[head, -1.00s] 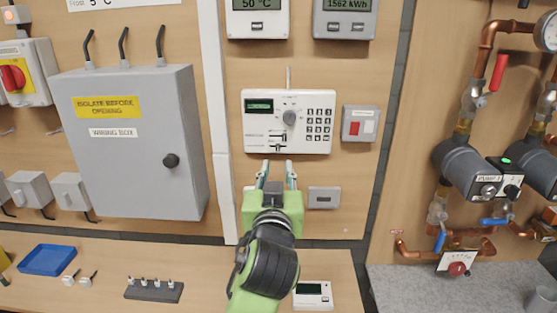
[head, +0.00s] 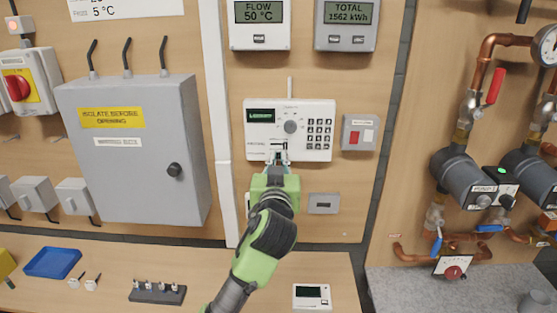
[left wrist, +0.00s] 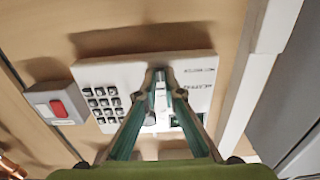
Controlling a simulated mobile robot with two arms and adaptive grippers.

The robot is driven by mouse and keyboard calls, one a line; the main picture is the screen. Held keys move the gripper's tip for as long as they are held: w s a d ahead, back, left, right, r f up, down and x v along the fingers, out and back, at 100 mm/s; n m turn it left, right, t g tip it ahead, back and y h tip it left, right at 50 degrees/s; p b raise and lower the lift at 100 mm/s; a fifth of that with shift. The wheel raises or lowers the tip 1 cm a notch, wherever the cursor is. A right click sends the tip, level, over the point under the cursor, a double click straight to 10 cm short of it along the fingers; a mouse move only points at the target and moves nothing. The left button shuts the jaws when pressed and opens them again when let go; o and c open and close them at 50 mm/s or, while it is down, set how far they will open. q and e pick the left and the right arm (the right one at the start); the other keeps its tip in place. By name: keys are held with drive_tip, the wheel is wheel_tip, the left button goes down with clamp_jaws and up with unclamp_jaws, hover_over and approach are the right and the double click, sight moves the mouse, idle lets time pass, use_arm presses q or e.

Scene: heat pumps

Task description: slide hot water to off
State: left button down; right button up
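The white control panel (head: 322,107) on the wooden wall has a small dark display, a round knob, a keypad and two small sliders at its lower left. The upper slider (head: 277,144) shows in the head view. The hot water label (left wrist: 200,71) appears upside down in the left wrist view. My left gripper (head: 278,155) is at the panel's lower edge, its fingertips close together over the lower slider's place. In the left wrist view the fingertips (left wrist: 161,76) nearly meet, level with that label. They hide the lower slider, so its position and any grip are unclear. My right gripper is out of view.
A switch box with a red button (head: 358,132) is right of the panel. A small grey plate (head: 322,203) is below. A grey wiring box (head: 135,190) stands out at the left; pumps and copper pipes (head: 480,75) are at the right. The bench below holds a blue tray (head: 52,262).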

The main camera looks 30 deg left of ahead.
use_arm(q)
drive_tip(key=shift+s+a, duration=0.5)
drive_tip(key=shift+a, duration=0.3)
drive_tip(key=c, duration=2.2)
unclamp_jaws()
drive_tip(key=shift+o, duration=0.2)
drive_tip(key=shift+s+a, duration=0.1)
drive_tip(key=shift+a, duration=0.05)
drive_tip(key=v, duration=0.7)
drive_tip(key=shift+s, duration=0.25)
